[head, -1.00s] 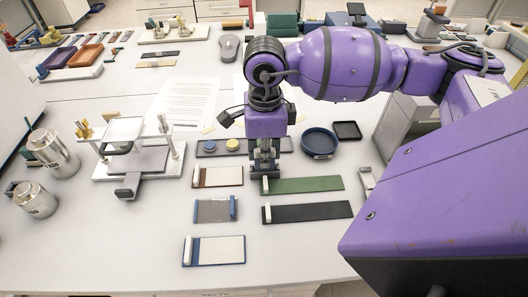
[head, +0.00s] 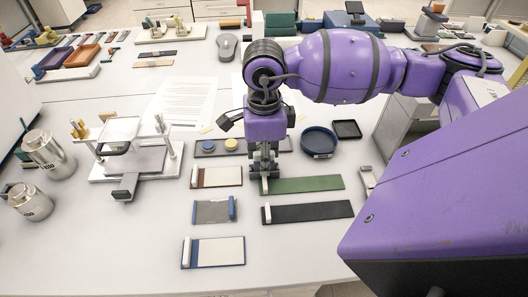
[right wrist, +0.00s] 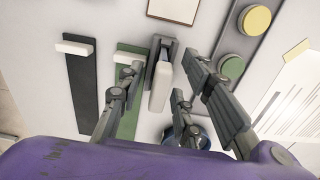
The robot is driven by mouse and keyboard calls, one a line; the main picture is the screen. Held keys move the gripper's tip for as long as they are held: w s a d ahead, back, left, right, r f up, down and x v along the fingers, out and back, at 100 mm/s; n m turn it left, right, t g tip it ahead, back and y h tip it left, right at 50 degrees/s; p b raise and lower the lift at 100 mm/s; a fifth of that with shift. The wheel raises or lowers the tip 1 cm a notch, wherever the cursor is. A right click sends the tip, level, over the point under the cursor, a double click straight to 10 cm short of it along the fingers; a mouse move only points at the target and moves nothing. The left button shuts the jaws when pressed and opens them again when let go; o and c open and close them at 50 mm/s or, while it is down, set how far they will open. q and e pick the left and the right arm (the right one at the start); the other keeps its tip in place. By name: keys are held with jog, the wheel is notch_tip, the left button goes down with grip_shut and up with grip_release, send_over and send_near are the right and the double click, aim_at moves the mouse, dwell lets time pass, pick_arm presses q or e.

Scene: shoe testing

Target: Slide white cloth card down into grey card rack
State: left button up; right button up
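My right gripper (head: 266,172) points down near the left end of the green card. In the right wrist view its fingers (right wrist: 162,68) stand apart, with visible gaps on both sides of an upright white bar (right wrist: 159,90). The bar sits at a dark grey bracket (right wrist: 166,47) that looks like the grey card rack. The bar may be the white cloth card's grip; its cloth face is hidden, so I cannot tell how deep it sits. In the head view the fingers mostly hide the rack. My left gripper is out of view.
A green card (head: 305,184) and black card (head: 310,212) lie beside the gripper. White-faced cards (head: 222,176) (head: 218,252) and a grey card (head: 212,212) lie left. A disc tray (head: 206,148) and blue dish (head: 319,141) are behind. The front table is clear.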

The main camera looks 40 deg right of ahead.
notch_tip(320, 180, up, 12)
dwell(0.4)
jog(key=shift+s+f, duration=0.1)
dwell(0.5)
